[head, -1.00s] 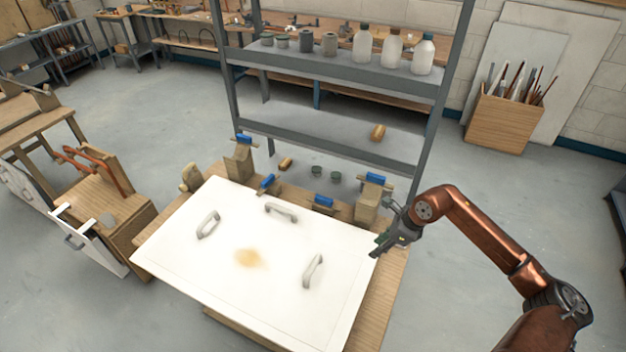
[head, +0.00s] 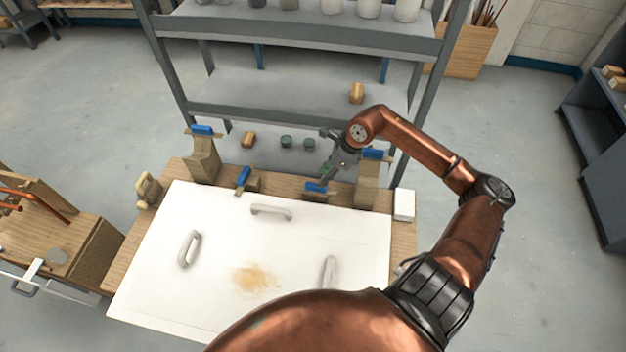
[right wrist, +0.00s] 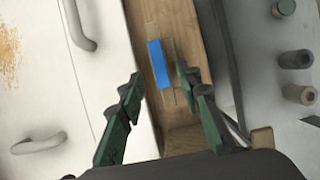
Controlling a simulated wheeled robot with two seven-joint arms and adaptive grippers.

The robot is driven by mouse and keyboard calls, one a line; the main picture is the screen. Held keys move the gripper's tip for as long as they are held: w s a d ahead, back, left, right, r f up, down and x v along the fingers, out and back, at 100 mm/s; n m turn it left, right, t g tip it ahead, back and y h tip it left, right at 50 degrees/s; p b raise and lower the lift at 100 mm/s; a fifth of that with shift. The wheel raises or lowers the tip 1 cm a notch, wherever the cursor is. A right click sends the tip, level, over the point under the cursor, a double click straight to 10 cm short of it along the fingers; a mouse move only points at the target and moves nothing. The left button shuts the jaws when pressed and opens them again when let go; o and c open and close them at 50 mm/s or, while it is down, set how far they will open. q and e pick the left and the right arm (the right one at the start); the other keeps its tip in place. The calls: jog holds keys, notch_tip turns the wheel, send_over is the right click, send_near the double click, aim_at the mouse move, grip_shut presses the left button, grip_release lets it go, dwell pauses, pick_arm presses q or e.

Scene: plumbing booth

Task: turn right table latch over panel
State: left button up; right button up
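The white panel (head: 215,240) lies on the wooden table, with several grey handles and a brown stain. The right table latch (head: 316,187) is a small blue bar at the panel's far edge. In the right wrist view the latch (right wrist: 158,63) lies on the wooden strip beside the panel, roughly along its edge. My right gripper (head: 328,170) is just above this latch. In the right wrist view its fingers (right wrist: 160,84) are apart, with the latch showing in the gap just beyond the tips; no contact is clear. My left gripper is out of view.
A second blue table latch (head: 243,177) sits further left. Tall wooden blocks with blue latches stand at the left (head: 202,160) and right (head: 367,190). A grey shelf rack (head: 285,120) stands behind. A white box (head: 404,204) is at the table's right.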

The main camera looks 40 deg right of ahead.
aim_at(316, 188)
jog(key=x, duration=0.6)
jog(key=shift+f, duration=0.1)
grip_shut()
dwell(0.6)
